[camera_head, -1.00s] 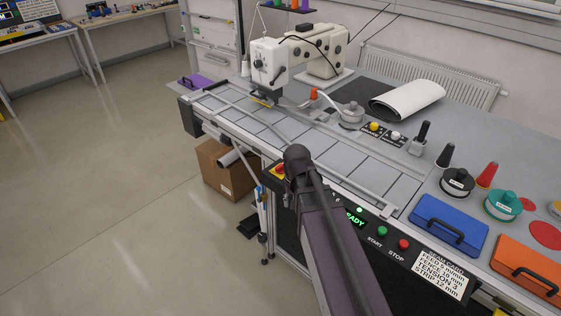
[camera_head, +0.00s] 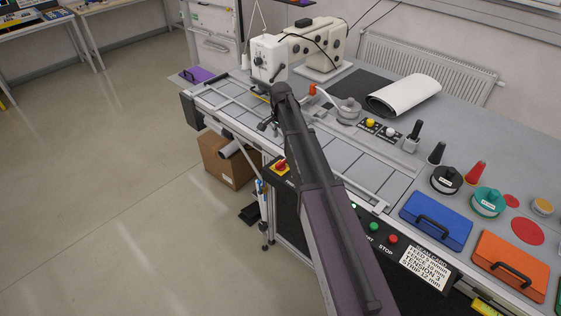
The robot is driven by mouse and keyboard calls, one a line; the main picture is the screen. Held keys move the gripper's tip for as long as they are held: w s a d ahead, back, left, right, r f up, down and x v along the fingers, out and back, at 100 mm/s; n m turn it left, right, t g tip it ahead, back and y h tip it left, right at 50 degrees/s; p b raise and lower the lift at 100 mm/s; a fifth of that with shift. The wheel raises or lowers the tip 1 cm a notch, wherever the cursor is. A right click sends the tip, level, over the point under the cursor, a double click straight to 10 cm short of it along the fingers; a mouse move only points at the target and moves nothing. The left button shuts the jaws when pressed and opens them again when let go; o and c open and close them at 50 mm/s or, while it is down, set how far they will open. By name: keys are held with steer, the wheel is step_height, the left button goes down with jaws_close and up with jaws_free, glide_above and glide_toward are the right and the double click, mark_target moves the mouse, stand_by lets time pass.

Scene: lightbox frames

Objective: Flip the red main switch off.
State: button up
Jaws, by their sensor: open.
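The red main switch (camera_head: 281,166) sits on a yellow plate at the left end of the dark front panel, below the table edge. It looks like a rotary knob; its exact setting is too small to read. My gripper (camera_head: 267,128) is open and empty. My arm hides part of the panel to the right.
A green start button (camera_head: 374,227) and red stop button (camera_head: 391,239) are farther right on the panel. A white sewing machine (camera_head: 320,48) stands behind. Blue (camera_head: 420,206) and orange (camera_head: 500,250) boxes lie at the right. A cardboard box (camera_head: 220,165) is under the table; open floor lies left.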

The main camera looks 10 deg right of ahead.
mark_target(281, 162)
steer(key=shift+f, duration=0.25)
step_height(281, 162, down, 13)
steer(key=b, duration=1.3)
steer(key=shift+f+b, duration=0.15)
steer(key=shift+b, duration=0.25)
jaws_close()
